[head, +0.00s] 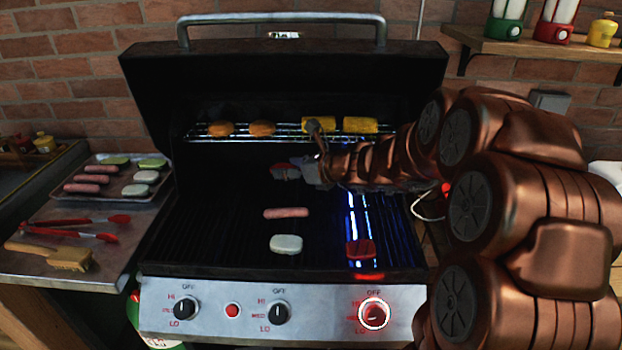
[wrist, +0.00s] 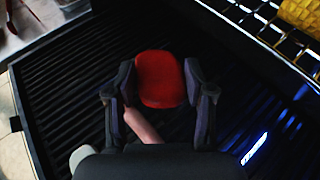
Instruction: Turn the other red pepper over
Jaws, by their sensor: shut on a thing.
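My gripper (head: 304,172) is over the back middle of the grill. It is shut on a red pepper (wrist: 160,79), which shows between the two fingers in the wrist view. In the head view this pepper (head: 283,171) sticks out to the left of the fingers. I cannot tell if it touches the grate. Another red pepper (head: 360,249) lies on the grate at the front right, near the blue flames.
A sausage (head: 286,212) and a pale round piece (head: 286,244) lie on the grate. A warming rack (head: 285,131) above holds corn (head: 361,125) and buns (head: 262,129). A tray (head: 115,193) of food stands left, with tongs and a brush. The grate's left part is clear.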

